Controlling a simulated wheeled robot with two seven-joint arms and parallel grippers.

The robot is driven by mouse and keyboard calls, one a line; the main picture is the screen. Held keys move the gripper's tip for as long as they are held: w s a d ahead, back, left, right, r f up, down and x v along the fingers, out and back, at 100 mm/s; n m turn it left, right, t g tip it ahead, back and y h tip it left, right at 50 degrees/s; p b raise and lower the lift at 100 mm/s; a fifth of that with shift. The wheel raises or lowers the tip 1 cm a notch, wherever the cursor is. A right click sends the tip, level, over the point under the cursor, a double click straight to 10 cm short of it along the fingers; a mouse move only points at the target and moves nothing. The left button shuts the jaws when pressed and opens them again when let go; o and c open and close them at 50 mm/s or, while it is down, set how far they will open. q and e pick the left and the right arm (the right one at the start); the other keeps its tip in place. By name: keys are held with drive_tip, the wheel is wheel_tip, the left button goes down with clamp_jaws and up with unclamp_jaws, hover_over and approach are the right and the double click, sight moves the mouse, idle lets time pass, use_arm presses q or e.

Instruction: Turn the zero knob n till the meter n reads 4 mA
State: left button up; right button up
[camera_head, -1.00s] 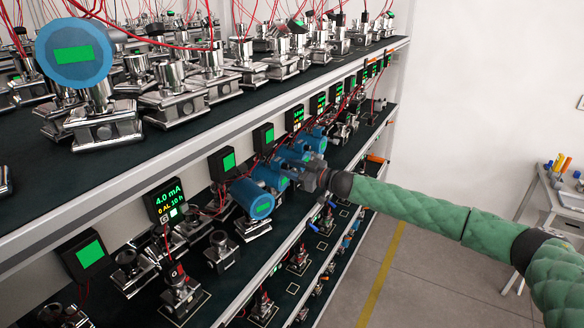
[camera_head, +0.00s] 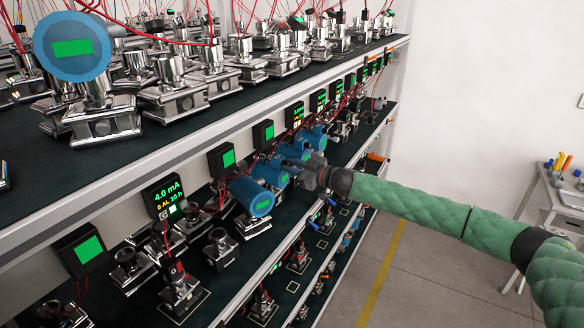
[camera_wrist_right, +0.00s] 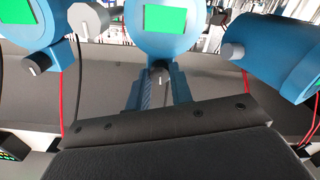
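My right gripper (camera_head: 300,170) reaches in from the right among the blue transmitters on the middle shelf. In the right wrist view its two fingers (camera_wrist_right: 160,88) stand on either side of a small dark knob with a white mark (camera_wrist_right: 160,75), below a blue transmitter with a blank green display (camera_wrist_right: 165,18). I cannot tell whether the fingers press on the knob. A lit meter (camera_head: 295,115) behind my gripper is too small to read surely. I cannot tell which is meter n. My left gripper is not in view.
Neighbouring blue transmitters stand close on both sides, left (camera_wrist_right: 28,35) and right (camera_wrist_right: 275,50), with red and black wires. A blue transmitter (camera_head: 251,196) stands in front of my gripper. The shelf above (camera_head: 200,115) holds many metal bodies. Floor (camera_head: 440,260) at the right is open.

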drive_tip(key=o, duration=0.4)
drive_tip(key=shift+c, duration=0.2)
use_arm(q)
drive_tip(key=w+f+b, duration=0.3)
drive_tip(key=b, duration=0.1)
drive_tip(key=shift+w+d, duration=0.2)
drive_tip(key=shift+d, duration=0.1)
use_arm(e)
drive_tip(key=v, duration=0.7)
drive_tip(key=shift+s+d, duration=0.25)
drive_tip(key=shift+d, duration=0.05)
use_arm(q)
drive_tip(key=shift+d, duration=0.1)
use_arm(e)
drive_tip(key=shift+f, duration=0.1)
